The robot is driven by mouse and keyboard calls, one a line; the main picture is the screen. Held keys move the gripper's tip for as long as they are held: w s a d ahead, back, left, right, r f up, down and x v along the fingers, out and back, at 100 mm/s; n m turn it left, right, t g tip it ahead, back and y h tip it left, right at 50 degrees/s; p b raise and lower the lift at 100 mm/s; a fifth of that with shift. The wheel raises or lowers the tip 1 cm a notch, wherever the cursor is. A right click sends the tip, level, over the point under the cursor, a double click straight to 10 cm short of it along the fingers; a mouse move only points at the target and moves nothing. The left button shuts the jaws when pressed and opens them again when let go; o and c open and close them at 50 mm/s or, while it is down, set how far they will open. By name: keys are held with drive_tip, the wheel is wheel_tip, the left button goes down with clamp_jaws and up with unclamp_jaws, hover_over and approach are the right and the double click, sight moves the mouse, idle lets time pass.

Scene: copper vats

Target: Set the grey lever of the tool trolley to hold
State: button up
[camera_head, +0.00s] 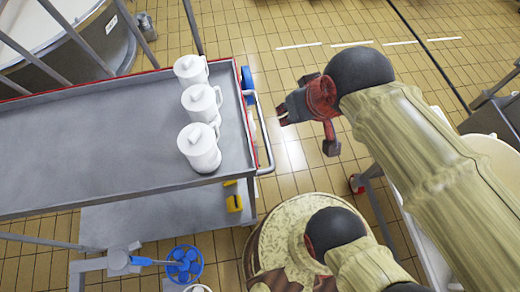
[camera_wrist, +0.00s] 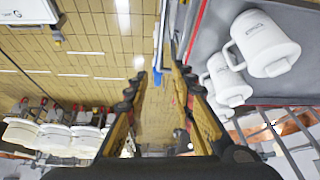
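The tool trolley (camera_head: 110,140) has a grey top with a red edge and stands at the left in the head view. Its grey top also shows at the upper right in the wrist view (camera_wrist: 212,45). A grey bent bar (camera_head: 264,130) runs along its right end. I cannot tell whether this bar is the grey lever, and no hold mark is readable. My gripper (camera_head: 281,113) is to the right of that bar, apart from it, with nothing in it. In the wrist view my gripper (camera_wrist: 156,72) has its two fingers spread.
White lidded jugs (camera_head: 200,148) stand near the trolley's right end. A blue part (camera_head: 247,84) and a yellow part (camera_head: 233,203) are at that end. A blue handwheel (camera_head: 183,263) is below. A round vat (camera_head: 75,40) is at upper left. Tiled floor is clear beyond my gripper.

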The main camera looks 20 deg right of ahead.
drive_tip(key=w+d+f+m+g, duration=0.1)
drive_tip(key=f, duration=0.3)
drive_tip(key=w+d+f+g+b, duration=0.1)
drive_tip(key=d+f+g, duration=0.1)
drive_tip(key=f, duration=0.2)
drive_tip(key=w+d+f+m+g, duration=0.1)
drive_tip(key=d+f, duration=0.1)
drive_tip(key=f, duration=0.3)
drive_tip(key=shift+d+f+m+g+b, duration=0.1)
drive_tip(key=shift+d+m+g+b, duration=0.2)
drive_tip(key=shift+g+b, duration=0.1)
clamp_jaws()
drive_tip(key=w+f+m+y+b, duration=0.1)
drive_tip(key=w+f+m+y, duration=0.25)
drive_tip(key=f, duration=1.25)
drive_tip(key=w+f+m+t+y+b, duration=0.1)
drive_tip(key=w+f+m+y+b, duration=0.3)
drive_tip(key=f, duration=1.1)
drive_tip(key=w+f+m+y+p, duration=0.1)
drive_tip(key=f+m+y, duration=0.35)
drive_tip(key=f, duration=1.15)
drive_tip(key=w+d+f+n+t+y, duration=0.1)
drive_tip(key=w+f+t+y, duration=0.15)
drive_tip(key=w+f, duration=0.2)
drive_tip(key=w+d+r+n+t+h, duration=0.1)
drive_tip(key=w+d+n+t+h, duration=0.1)
drive_tip(key=w+d+t, duration=0.3)
drive_tip(key=w, duration=0.3)
drive_tip(key=shift+r+n, duration=0.25)
drive_tip(key=shift+n, duration=0.05)
